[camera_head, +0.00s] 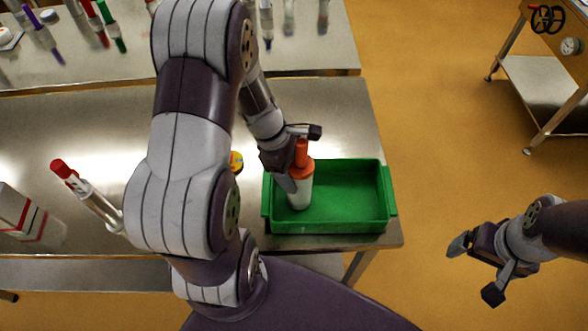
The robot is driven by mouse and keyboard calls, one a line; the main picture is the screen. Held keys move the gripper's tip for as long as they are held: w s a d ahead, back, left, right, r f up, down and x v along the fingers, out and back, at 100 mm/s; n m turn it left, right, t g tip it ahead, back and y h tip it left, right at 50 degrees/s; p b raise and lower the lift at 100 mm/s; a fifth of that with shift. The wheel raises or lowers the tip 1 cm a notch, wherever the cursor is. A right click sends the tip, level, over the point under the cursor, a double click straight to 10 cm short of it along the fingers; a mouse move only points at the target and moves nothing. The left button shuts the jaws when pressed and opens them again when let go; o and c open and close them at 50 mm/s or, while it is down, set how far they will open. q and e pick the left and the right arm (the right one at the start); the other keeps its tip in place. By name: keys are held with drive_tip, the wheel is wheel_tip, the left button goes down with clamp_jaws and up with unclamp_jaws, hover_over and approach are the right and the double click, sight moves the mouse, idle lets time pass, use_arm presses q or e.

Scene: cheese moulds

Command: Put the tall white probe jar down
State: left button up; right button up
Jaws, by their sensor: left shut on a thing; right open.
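The tall white probe jar (299,193) has an orange collar and a narrower orange top. My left gripper (300,158) is shut on its orange upper part and holds it upright. The jar shows at the left end of the green tray (345,222), inside its outline. I cannot tell whether its base touches the tray floor. My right gripper (475,269) is open and empty, over the floor to the right of the table.
The green tray is otherwise empty and sits at the right end of the steel table (330,100). A clear tube with a red cap (88,194) and a white-and-red box (18,212) are at left. Several coloured pens stand at the back. A steel cart (545,85) is at far right.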

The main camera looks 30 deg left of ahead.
use_arm(q)
drive_tip(key=shift+w+f, duration=0.1)
drive_tip(key=shift+f, duration=0.15)
drive_tip(key=o, duration=1.2)
drive_tip(key=shift+c, duration=0.2)
drive_tip(key=shift+r, duration=0.35)
drive_tip(key=v, duration=1.1)
drive_tip(key=shift+a+r+p, duration=0.25)
drive_tip(key=shift+p, duration=0.15)
